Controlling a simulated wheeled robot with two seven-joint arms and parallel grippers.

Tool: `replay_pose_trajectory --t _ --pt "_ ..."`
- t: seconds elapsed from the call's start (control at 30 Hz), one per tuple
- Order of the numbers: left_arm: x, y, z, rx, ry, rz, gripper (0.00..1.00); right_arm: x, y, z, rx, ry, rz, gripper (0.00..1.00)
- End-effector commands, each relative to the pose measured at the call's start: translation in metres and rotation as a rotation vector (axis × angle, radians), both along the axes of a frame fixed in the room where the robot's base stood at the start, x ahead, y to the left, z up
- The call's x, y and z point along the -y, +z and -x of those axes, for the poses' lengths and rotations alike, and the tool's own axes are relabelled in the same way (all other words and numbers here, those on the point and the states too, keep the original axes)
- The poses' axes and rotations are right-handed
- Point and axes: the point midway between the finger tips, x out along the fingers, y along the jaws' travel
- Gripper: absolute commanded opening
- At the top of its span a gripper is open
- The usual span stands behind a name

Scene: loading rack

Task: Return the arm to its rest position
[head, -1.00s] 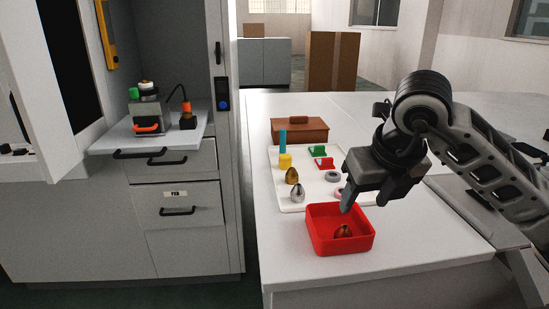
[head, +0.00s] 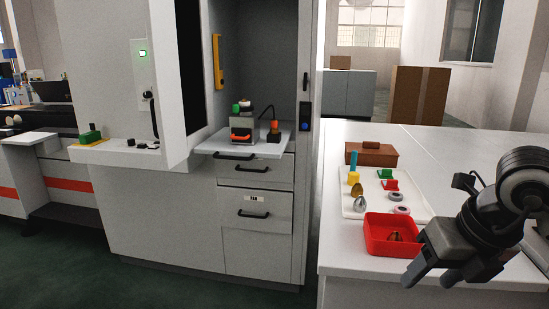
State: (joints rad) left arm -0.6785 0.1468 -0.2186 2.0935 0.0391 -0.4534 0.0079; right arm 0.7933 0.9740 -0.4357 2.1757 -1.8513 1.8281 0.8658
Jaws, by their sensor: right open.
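My right gripper (head: 430,275) is open and empty at the lower right, in front of and to the right of the red bin (head: 378,247). It overlaps the bin's right edge in the picture, and I cannot tell whether they touch. A copper egg-shaped piece (head: 395,236) lies in the bin. My right arm comes in from the right edge of the head view, its upper links mostly out of the picture. My left gripper is not in view.
A white tray (head: 352,207) with several small parts lies behind the bin on the white table (head: 470,150). A brown box (head: 374,153) stands behind the tray. A grey cabinet with drawers (head: 262,208) and an open door (head: 178,80) stands to the left.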

Motion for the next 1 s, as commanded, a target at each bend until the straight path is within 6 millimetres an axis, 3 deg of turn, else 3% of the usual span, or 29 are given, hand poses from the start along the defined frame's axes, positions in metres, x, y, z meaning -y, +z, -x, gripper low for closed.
replay_pose_trajectory --t 0.23,0.37,0.47,0.53,0.6,0.67,0.77,0.83,0.93,1.0 --pt "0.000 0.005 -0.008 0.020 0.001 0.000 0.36 -0.071 -0.027 0.020 -0.085 0.198 -0.301 0.53" --pt "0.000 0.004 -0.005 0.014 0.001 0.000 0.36 -0.124 -0.032 0.041 -0.146 0.305 -0.588 0.53" --pt "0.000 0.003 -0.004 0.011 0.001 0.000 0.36 -0.173 -0.020 0.062 -0.202 0.340 -0.967 0.53" --pt "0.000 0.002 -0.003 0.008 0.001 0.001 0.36 -0.197 0.000 0.067 -0.228 0.276 -1.295 0.53" --pt "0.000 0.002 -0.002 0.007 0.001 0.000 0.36 -0.201 0.016 0.057 -0.238 0.112 -1.612 0.53" --pt "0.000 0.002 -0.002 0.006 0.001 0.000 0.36 -0.192 0.018 0.039 -0.239 -0.103 -1.845 0.53" --pt "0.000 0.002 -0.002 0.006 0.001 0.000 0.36 -0.160 -0.018 0.008 -0.237 -0.600 -2.111 0.53" --pt "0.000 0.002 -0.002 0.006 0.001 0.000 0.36 -0.136 -0.067 -0.002 -0.246 -0.980 -2.173 0.53" --pt "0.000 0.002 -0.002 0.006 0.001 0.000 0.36 -0.115 -0.139 0.007 -0.282 -1.436 -2.132 0.53" --pt "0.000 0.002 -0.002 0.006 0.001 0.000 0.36 -0.108 -0.184 0.025 -0.323 -1.703 -2.052 0.53"
